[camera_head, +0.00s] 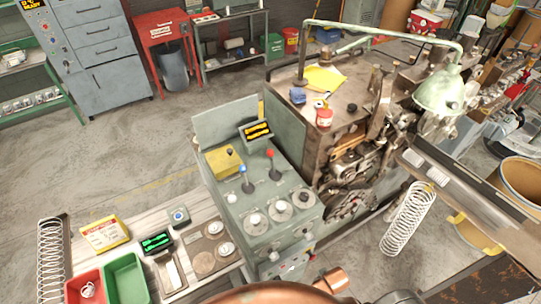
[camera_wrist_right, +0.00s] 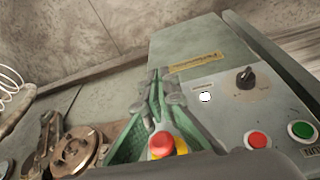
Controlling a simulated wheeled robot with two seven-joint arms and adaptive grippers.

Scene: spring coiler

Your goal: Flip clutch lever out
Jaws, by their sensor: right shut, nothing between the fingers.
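A grey-green control console (camera_head: 240,210) stands in the middle of the head view. On its top are a lever with a red knob (camera_head: 270,154) and a lever with a blue knob (camera_head: 243,170), both sticking up. I cannot tell which lever is the clutch lever. My right gripper (camera_wrist_right: 160,78) shows in the right wrist view, shut and empty, its fingertips in front of a grey-green panel (camera_wrist_right: 195,45). Neither lever is clear in that view. My left gripper is not in view.
The coiling machine (camera_head: 355,125) with a green lamp (camera_head: 440,92) stands right of the console. A side table holds a green bin (camera_head: 125,278) and a red bin (camera_head: 87,288). The wrist view shows a black knob (camera_wrist_right: 245,78), a red button (camera_wrist_right: 257,140) and a green button (camera_wrist_right: 302,130).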

